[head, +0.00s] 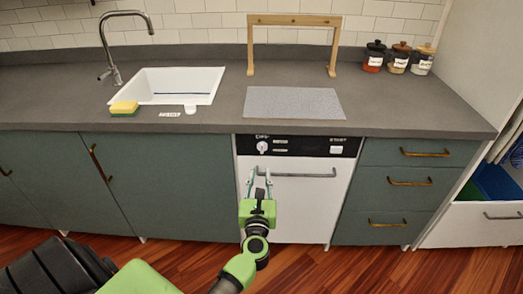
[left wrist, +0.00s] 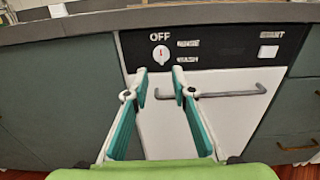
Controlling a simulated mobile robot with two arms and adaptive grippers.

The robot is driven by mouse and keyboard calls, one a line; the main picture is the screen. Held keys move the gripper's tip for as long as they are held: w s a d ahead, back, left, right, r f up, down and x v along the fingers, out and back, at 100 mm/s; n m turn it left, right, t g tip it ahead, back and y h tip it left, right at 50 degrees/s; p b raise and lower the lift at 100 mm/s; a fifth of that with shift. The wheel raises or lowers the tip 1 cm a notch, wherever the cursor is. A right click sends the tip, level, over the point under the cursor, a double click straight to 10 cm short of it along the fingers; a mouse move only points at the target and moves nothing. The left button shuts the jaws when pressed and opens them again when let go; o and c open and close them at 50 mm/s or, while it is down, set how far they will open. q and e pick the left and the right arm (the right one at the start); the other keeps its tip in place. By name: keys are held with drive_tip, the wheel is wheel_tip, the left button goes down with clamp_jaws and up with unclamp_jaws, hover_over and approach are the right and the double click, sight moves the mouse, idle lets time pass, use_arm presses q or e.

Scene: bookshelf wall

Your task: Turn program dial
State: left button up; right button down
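The program dial (head: 262,147) is a small round white knob at the left of the black control panel (head: 306,142) on the white dishwasher. In the left wrist view, the dial (left wrist: 161,54) shows a red mark and sits under the word OFF, with two more labels to its right. My left gripper (head: 258,174) is open and empty, just below the dial and in front of the door. In the left wrist view, its fingertips (left wrist: 141,83) are apart, below the dial and not touching it. My right gripper is in neither view.
The dishwasher's bar handle (head: 302,174) runs across the door close to my left gripper. A white button (head: 336,150) is at the panel's right. The counter (head: 215,120) overhangs above, with a sponge (head: 124,109), a sink (head: 190,80) and a grey mat (head: 295,103).

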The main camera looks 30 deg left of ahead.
sight(262, 147)
use_arm(q)
drive_tip(key=x, duration=1.3)
drive_tip(key=shift+w, duration=0.2)
clamp_jaws()
